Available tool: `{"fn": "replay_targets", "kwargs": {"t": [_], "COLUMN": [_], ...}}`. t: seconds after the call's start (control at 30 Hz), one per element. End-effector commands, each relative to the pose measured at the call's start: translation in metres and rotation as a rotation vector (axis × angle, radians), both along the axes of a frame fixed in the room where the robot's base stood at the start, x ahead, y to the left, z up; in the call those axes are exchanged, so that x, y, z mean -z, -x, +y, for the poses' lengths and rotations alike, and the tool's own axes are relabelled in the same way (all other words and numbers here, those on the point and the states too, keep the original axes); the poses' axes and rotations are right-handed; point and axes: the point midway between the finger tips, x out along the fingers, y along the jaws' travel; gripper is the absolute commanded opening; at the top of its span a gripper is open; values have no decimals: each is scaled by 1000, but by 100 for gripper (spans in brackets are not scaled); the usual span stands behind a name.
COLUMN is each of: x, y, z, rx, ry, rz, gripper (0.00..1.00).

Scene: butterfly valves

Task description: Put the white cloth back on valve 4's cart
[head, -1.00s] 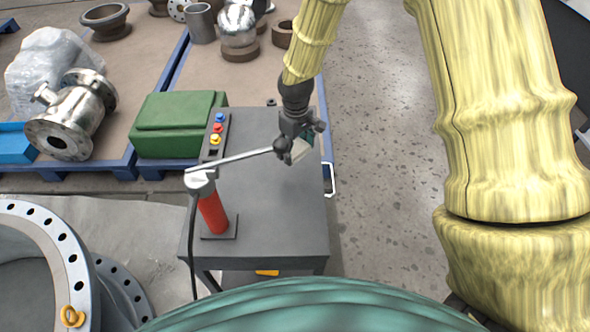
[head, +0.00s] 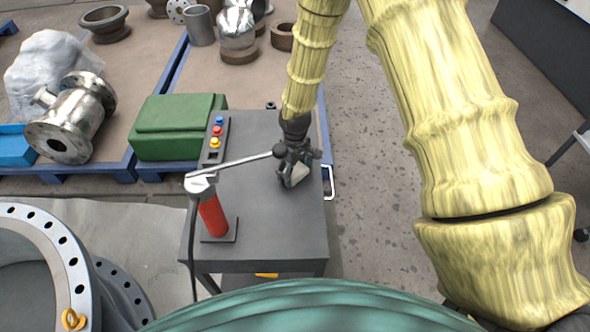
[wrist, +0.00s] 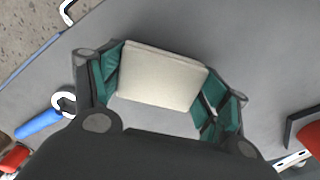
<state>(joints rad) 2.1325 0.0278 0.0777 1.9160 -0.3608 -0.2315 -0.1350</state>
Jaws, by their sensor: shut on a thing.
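The white cloth (wrist: 162,76) is a folded, cream-white pad between the green-lined fingers of my gripper (wrist: 165,95) in the wrist view. In the head view the cloth (head: 300,174) shows at the fingertips of my gripper (head: 292,178), which is shut on it. Both are over the right half of a grey cart top (head: 262,222). The cloth is low over this top; I cannot tell whether it touches it. I see no valve number on the cart.
A red cylinder (head: 212,215) with a long silver lever (head: 235,162) stands on the cart's left side; the lever reaches close beside my gripper. A dark holder with blue, red and yellow pieces (head: 216,131) lies at the back left. The cart's front right is clear.

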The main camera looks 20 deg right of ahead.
Motion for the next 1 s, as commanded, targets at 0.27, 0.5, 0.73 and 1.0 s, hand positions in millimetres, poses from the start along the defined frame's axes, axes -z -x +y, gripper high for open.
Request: {"fn": "replay_targets", "kwargs": {"t": [0.27,0.5,0.73,1.0], "x": [2,2,2,-9], "y": [0,0,0,-1], "z": [0,0,0,0], "rx": [0,0,0,0], "ry": [0,0,0,-1], "rz": [0,0,0,-3], "gripper": [45,97,97,97]}}
